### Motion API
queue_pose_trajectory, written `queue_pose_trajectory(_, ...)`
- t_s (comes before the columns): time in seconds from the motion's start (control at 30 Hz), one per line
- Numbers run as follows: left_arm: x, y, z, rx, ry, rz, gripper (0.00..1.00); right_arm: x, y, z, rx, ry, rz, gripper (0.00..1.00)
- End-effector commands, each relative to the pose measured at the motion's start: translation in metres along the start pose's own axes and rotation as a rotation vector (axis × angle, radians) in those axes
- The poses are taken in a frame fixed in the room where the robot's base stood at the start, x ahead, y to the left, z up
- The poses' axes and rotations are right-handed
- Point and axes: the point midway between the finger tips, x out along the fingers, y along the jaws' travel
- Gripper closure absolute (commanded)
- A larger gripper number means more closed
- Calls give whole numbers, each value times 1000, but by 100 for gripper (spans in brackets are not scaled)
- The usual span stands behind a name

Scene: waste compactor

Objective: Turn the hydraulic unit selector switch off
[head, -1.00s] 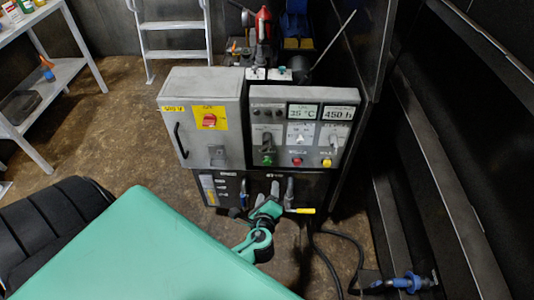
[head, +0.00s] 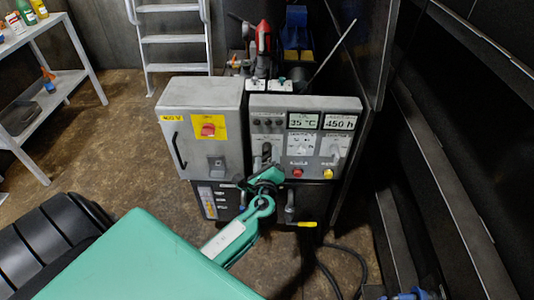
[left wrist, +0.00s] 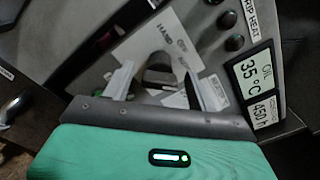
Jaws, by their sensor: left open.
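The control panel (head: 315,165) is a grey face with displays, selector switches and buttons. Its left selector switch (head: 266,150) shows just above my left gripper (head: 266,165) in the head view. In the left wrist view, a dark selector knob (left wrist: 160,68) sits on a white plate with a "HAND" label and another label partly hidden. My left gripper (left wrist: 157,85) is open, its two pale fingers on either side of the knob. I cannot tell whether they touch it. My right gripper is not in view.
A grey cabinet (head: 203,125) with a red rotary switch on yellow (head: 208,130) stands left of the panel. Red (head: 297,173) and yellow (head: 328,174) buttons sit low on the panel. A yellow-handled lever (head: 302,224) is below. A dark wall closes the right side.

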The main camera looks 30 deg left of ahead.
Motion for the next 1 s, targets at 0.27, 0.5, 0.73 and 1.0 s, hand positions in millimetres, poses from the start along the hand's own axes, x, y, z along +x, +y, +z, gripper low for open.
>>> queue_pose_trajectory(0.27,23,0,0,0,1,-1,42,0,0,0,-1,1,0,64)
queue_pose_trajectory(0.5,24,0,0,0,1,0,42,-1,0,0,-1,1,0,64)
queue_pose_trajectory(0.73,24,0,0,-1,1,0,81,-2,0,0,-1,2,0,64)
queue_pose_trajectory(1.0,24,1,-1,-18,1,0,86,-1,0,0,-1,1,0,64)
